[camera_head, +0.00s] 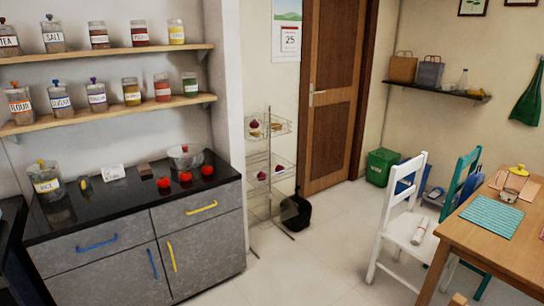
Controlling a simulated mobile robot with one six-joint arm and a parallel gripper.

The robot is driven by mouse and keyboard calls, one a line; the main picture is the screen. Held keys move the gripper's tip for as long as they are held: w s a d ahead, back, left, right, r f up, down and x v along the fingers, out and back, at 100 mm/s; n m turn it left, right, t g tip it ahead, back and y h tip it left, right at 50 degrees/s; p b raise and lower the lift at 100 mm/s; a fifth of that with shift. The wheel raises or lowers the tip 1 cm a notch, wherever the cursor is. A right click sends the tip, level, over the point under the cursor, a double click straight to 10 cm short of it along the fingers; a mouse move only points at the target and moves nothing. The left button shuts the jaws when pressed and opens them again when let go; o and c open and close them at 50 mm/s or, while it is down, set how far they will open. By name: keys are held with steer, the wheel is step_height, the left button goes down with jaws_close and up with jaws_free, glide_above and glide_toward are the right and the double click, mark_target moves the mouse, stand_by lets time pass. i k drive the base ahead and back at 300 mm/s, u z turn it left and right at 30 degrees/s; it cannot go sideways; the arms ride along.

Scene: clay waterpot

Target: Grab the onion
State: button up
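Small round purple-red items, which look like onions, lie in the wire rack in the middle of the view. One onion (254,124) is in the upper basket, beside paler brownish items (276,126). Two more purple-red items, one at the left (261,175) and one at the right (278,168), are in the lower basket. They are too small to identify for certain. The wire rack (269,150) stands on the floor between the counter's wall and the brown door. My gripper is not in view.
A dark counter (110,210) with tomatoes (185,177) and jars stands at the left, under two jar shelves. A black bin (296,212) is by the rack's foot. A white chair (398,225) and wooden table (478,240) stand at the right. The floor between (318,255) is clear.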

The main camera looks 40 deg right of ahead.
mark_target(260, 175)
steer(key=k, duration=1.05)
steer(key=z, duration=0.3)
steer(key=i, duration=1.2)
steer(key=z, duration=0.6)
steer(key=i, duration=0.85)
steer(key=z, duration=0.1)
